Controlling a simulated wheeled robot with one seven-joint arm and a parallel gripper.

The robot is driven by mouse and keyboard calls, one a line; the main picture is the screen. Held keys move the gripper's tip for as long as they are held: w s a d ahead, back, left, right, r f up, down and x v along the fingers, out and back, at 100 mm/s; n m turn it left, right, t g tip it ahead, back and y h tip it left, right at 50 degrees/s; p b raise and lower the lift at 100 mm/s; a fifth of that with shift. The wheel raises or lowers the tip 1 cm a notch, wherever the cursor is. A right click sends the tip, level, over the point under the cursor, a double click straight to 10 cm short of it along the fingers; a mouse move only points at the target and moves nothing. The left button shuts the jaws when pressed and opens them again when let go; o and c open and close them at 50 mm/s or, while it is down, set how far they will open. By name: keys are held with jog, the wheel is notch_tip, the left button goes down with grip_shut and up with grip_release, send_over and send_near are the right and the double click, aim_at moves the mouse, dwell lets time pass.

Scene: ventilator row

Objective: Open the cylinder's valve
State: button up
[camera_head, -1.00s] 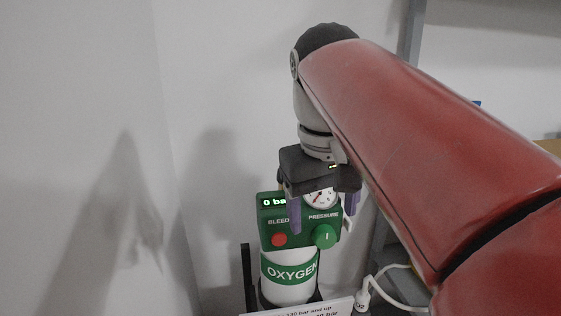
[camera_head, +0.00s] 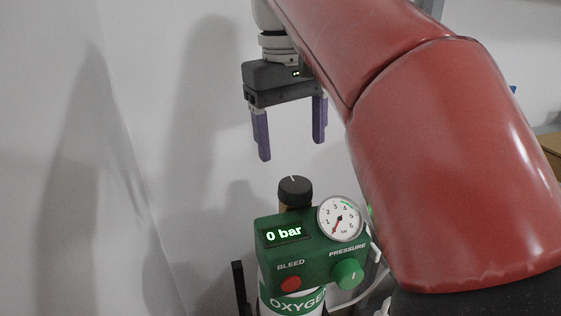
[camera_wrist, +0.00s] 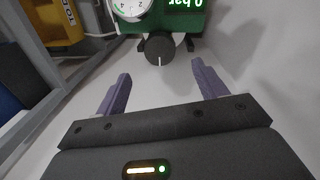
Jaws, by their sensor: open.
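The oxygen cylinder (camera_head: 291,303) stands upright, white with a green band, under a green regulator box (camera_head: 300,252). A black valve knob (camera_head: 295,190) with a white mark tops the brass neck behind the box; the wrist view shows the knob (camera_wrist: 160,49) beyond my fingertips. The box has a display (camera_head: 284,236) reading 0 bar, a round gauge (camera_head: 340,218) with its needle at the low end, a red BLEED button (camera_head: 291,284) and a green PRESSURE knob (camera_head: 347,274). My gripper (camera_head: 292,150) is open and empty, its purple fingers pointing down above the valve knob, apart from it.
A white wall stands close behind and to the left. A dark upright post (camera_head: 240,288) is left of the cylinder. In the wrist view, a grey frame (camera_wrist: 40,50) and a yellow object (camera_wrist: 52,20) are at the left.

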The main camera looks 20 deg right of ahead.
aim_at(295, 184)
jog(key=f, duration=0.2)
jog(key=f+b, duration=0.1)
jog(key=f, duration=0.2)
jog(key=f+b, duration=0.1)
jog(key=f, duration=0.1)
jog(key=shift+d+f, duration=0.25)
jog(key=c, duration=1)
